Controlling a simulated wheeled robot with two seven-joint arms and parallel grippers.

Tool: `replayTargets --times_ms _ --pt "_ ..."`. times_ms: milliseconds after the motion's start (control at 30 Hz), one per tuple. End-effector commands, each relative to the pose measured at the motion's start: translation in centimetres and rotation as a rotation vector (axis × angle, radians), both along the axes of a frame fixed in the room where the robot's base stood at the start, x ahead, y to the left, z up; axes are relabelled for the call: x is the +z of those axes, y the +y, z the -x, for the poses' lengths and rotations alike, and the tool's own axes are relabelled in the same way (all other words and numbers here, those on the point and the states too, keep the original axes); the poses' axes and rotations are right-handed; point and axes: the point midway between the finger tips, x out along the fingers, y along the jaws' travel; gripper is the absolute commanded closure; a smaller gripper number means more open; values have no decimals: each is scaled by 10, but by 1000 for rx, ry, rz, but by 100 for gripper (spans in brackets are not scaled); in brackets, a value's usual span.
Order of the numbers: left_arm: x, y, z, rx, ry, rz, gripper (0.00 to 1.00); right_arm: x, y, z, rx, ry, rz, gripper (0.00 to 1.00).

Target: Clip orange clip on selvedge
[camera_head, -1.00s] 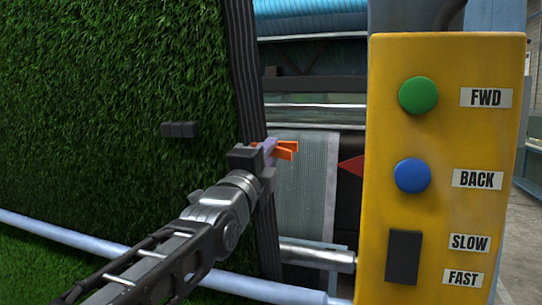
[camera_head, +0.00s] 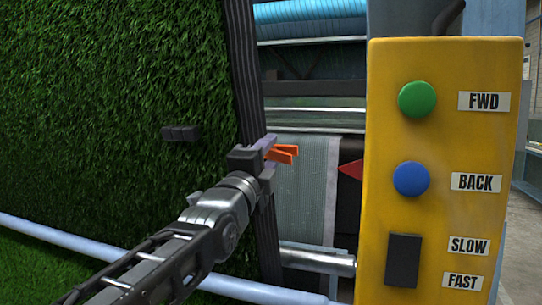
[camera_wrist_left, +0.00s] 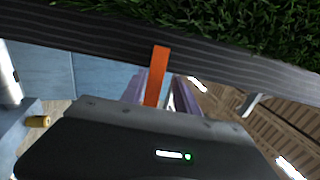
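The orange clip (camera_head: 284,153) is at the tip of my left gripper (camera_head: 268,150), beside the dark selvedge (camera_head: 244,75) along the turf's right edge. In the left wrist view the orange clip (camera_wrist_left: 158,75) stands between the two pale purple fingers of my left gripper (camera_wrist_left: 160,92), which appear shut on it. Its far end overlaps the striped selvedge (camera_wrist_left: 230,65) there. I cannot tell whether the clip touches or grips the selvedge. The green turf (camera_head: 110,90) hangs upright at the left. My right gripper is not in view.
A yellow control panel (camera_head: 445,135) with green and blue buttons stands close on the right. A red pointer (camera_head: 351,169) juts from its left side. A pale rail (camera_head: 90,247) crosses low in front of the turf. A small dark block (camera_head: 180,133) is against the turf.

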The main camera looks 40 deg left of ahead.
Motion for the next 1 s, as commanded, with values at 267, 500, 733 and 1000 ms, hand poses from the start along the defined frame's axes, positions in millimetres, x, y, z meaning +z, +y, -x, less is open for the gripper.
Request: replayTargets --times_ms 267,500,733,1000 --pt "-8 6 0 10 16 9 55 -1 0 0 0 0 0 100" --pt "-10 6 -1 9 19 10 55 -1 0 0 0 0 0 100" --pt "-13 0 12 8 14 7 55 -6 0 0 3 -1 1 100" --pt "-21 -19 52 3 7 1 55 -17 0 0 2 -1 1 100"
